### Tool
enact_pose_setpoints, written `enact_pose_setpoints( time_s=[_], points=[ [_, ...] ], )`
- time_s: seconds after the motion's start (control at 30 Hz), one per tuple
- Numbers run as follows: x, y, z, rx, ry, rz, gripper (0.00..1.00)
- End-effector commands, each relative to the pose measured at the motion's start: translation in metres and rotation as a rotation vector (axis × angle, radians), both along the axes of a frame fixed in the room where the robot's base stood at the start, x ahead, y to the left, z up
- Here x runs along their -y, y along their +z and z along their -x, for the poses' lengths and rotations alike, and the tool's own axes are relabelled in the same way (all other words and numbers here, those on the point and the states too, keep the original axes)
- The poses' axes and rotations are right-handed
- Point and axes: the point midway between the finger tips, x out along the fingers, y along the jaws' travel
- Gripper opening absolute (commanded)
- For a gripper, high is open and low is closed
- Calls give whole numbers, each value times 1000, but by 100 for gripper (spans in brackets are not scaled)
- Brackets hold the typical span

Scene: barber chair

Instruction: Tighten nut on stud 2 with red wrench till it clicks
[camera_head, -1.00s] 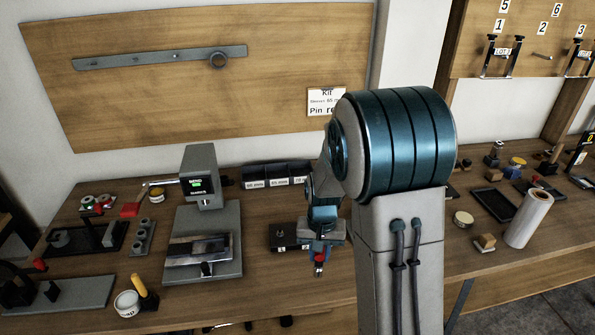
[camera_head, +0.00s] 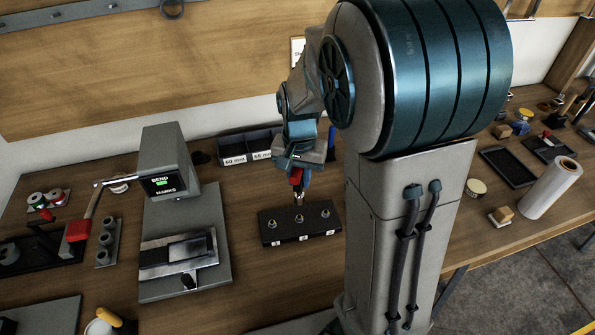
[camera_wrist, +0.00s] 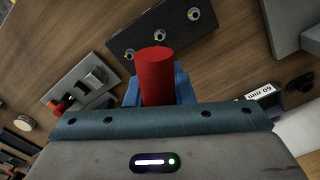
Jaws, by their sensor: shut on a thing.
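My gripper (camera_head: 297,172) is shut on the red wrench (camera_head: 296,178), which points down with a metal tip. The wrench also shows in the wrist view (camera_wrist: 157,75) as a red cylinder between blue fingers (camera_wrist: 183,85). A black block (camera_head: 270,232) lies on the bench below it, with three studs in a row and small white labels too small to read. The wrench tip hangs by the middle stud (camera_head: 299,216); I cannot tell whether they touch. In the wrist view the block (camera_wrist: 176,24) lies just beyond the wrench.
Dark bins (camera_head: 247,145) stand behind. A black tray (camera_head: 506,166) and a white roll (camera_head: 551,188) lie to the right. Bench around the block is clear.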

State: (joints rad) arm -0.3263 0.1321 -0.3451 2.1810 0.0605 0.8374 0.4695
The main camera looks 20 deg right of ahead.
Motion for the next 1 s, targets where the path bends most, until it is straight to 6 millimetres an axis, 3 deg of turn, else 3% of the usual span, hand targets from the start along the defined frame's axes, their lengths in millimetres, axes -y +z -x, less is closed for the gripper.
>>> enact_pose_setpoints(
  time_s=[0.2, 1.0],
  points=[
    [0, 1, 0, 1, 1, 0, 0],
    [0, -53, 0, 1, 2, 0, 0]
  ],
)
